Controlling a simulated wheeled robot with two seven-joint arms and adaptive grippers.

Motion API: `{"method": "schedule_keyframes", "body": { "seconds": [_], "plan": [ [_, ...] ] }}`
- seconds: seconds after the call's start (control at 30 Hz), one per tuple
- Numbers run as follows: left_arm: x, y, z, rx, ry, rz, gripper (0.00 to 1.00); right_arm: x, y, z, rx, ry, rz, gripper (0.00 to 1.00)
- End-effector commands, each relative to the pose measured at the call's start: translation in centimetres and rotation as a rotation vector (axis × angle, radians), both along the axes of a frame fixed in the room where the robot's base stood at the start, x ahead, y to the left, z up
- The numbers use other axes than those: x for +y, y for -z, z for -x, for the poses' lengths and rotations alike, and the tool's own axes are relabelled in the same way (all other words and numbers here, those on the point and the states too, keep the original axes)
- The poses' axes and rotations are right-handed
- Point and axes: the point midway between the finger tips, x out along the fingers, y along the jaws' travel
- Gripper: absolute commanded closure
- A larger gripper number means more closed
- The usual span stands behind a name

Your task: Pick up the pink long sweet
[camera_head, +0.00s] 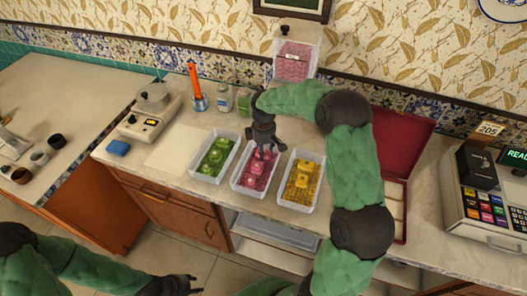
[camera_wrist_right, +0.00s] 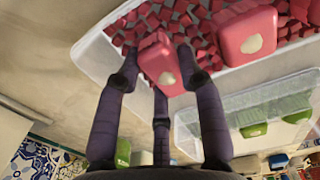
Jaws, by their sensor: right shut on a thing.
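My right gripper (camera_head: 264,153) points down into the middle white tray (camera_head: 236,182), which holds pink sweets (camera_head: 251,183). In the right wrist view, the fingers of this gripper (camera_wrist_right: 160,75) are shut on a pink block-shaped sweet (camera_wrist_right: 161,62) with a pale mark on its end. The held sweet is at the tray's edge, over small dark-pink cubes (camera_wrist_right: 125,35); whether it touches them I cannot tell. Another pink sweet (camera_wrist_right: 246,36) lies beside it in the tray. My left gripper (camera_head: 182,285) is low at the front, away from the counter; its fingers are too small to judge.
A tray of green sweets (camera_head: 213,157) stands left of the pink one, a tray of yellow sweets (camera_head: 301,182) right. An open red box (camera_head: 401,140) lies further right, beside a cash register (camera_head: 490,205). A scale (camera_head: 150,110) and blue sponge (camera_head: 118,147) are left.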

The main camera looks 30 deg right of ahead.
Motion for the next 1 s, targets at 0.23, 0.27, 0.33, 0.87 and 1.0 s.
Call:
{"method": "schedule_keyframes", "body": {
  "seconds": [0.23, 0.27, 0.33, 0.87, 1.0],
  "plan": [
    [0.0, -0.5, 0.0, 0.000, 0.000, 0.000, 0.60, 0.0, -1.8, -0.1, -0.002, 0.000, 0.001, 0.90],
    [0.0, -0.6, 0.0, 0.000, 0.000, 0.000, 0.60, 0.0, -2.2, -0.1, -0.003, 0.001, 0.000, 0.90],
    [0.0, -0.9, 0.0, 0.000, 0.000, 0.000, 0.60, 0.0, -3.3, -0.1, -0.003, 0.001, 0.000, 0.90],
    [0.0, -3.5, 0.0, 0.000, 0.000, 0.000, 0.60, 1.7, -11.2, 9.2, -0.001, 0.000, 0.000, 0.90],
    [0.0, -3.8, 0.0, 0.000, 0.000, 0.000, 0.60, 2.1, -12.1, 11.3, -0.001, 0.000, 0.000, 0.90]
  ]
}}
